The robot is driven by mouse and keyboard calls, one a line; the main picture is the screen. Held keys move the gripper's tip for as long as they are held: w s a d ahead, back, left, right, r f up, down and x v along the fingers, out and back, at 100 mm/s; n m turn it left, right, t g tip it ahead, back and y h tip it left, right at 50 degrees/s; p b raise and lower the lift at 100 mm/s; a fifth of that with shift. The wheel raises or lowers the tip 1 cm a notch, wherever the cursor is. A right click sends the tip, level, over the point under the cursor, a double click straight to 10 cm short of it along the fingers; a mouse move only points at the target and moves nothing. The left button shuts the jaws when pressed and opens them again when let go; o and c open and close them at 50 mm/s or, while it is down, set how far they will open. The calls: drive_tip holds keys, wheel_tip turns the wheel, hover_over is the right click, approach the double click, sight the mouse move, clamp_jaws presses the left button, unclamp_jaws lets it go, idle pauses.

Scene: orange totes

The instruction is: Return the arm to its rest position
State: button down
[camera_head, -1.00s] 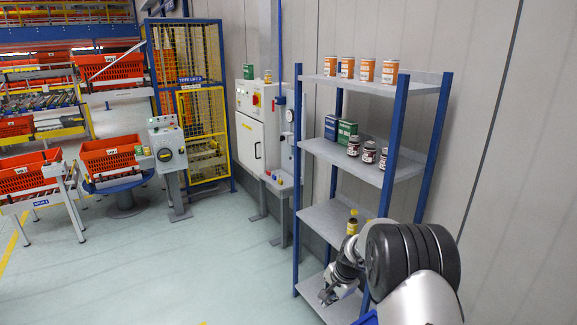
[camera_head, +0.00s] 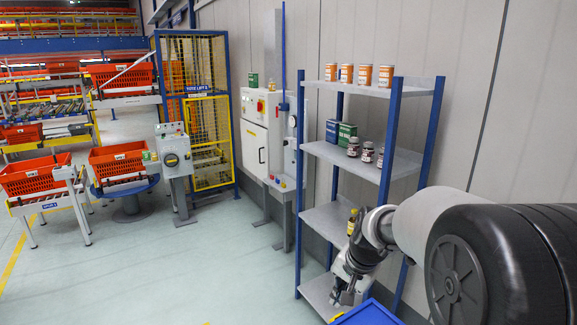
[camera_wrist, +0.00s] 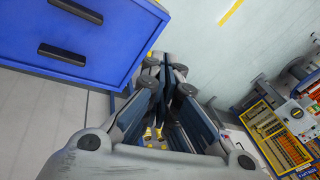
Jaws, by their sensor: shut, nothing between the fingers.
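My arm reaches in from the lower right of the head view, its large black joint close to the camera. My gripper (camera_head: 343,292) hangs low in front of the shelf rack (camera_head: 391,125), around the height of its bottom shelf. It is shut and empty. In the wrist view my gripper (camera_wrist: 165,65) shows its linkage fingers drawn together, with nothing between them. Whether it touches the rack cannot be told.
A blue surface (camera_head: 366,316) lies just below my gripper; in the wrist view a blue box-like body (camera_wrist: 120,45) with dark slots is close by. The rack holds orange-labelled cans (camera_head: 364,74), dark jars (camera_head: 367,152) and a yellow bottle (camera_head: 352,222). Open floor (camera_head: 170,270) lies left.

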drive_tip(key=s+d+r+n+t+h+b, duration=0.1)
drive_tip(key=s+n+b, duration=0.5)
drive_tip(key=s, duration=2.5)
drive_tip(key=shift+s+d+r+n+h, duration=0.25)
drive_tip(key=shift+d+r+n+h, duration=0.05)
drive_tip(key=shift+r+n, duration=0.45)
